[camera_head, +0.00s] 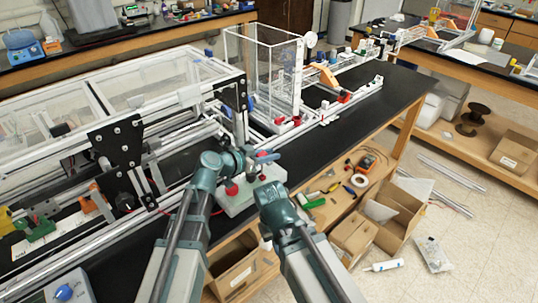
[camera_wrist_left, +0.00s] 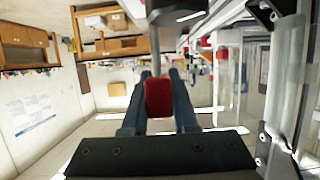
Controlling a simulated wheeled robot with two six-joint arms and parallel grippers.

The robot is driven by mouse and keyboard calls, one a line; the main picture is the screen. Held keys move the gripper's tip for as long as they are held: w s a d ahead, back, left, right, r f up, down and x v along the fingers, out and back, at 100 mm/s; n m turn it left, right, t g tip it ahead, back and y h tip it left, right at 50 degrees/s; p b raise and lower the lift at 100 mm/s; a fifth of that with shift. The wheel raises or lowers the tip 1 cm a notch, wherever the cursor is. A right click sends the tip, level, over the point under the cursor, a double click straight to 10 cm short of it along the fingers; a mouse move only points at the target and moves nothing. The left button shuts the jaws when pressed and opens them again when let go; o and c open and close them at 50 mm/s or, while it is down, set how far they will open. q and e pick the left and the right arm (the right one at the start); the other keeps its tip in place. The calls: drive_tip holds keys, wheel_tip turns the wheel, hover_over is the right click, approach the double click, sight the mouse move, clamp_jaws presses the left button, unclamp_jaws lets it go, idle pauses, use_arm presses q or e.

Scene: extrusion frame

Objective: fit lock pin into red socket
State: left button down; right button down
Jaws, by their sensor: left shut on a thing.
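My left gripper (camera_head: 250,161) reaches over a pale block (camera_head: 238,203) at the bench's front edge. In the left wrist view its two fingers (camera_wrist_left: 158,95) are shut on a red piece, which looks like the head of the lock pin (camera_wrist_left: 158,98). In the head view a bit of red (camera_head: 262,154) shows at the fingertips. A round red part (camera_head: 231,188), possibly the red socket, sits on the block just below the left gripper. My right gripper (camera_head: 268,190) is beside the block's right side. Its fingers are too unclear to tell their opening.
A large extrusion frame (camera_head: 120,150) with clear panels fills the left of the black bench (camera_head: 340,118). A clear box (camera_head: 275,75) stands behind the block. Open cardboard boxes (camera_head: 398,205) and tools lie below on the right. The bench top to the right is partly clear.

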use_arm(q)
drive_tip(key=shift+f+b, duration=1.1)
drive_tip(key=shift+b, duration=0.05)
drive_tip(key=shift+r, duration=0.2)
drive_tip(key=shift+r+p, duration=0.7)
drive_tip(key=shift+p, duration=0.2)
drive_tip(key=shift+f+b, duration=0.85)
drive_tip(key=shift+f, duration=0.05)
idle(0.6)
drive_tip(key=c, duration=0.6)
unclamp_jaws()
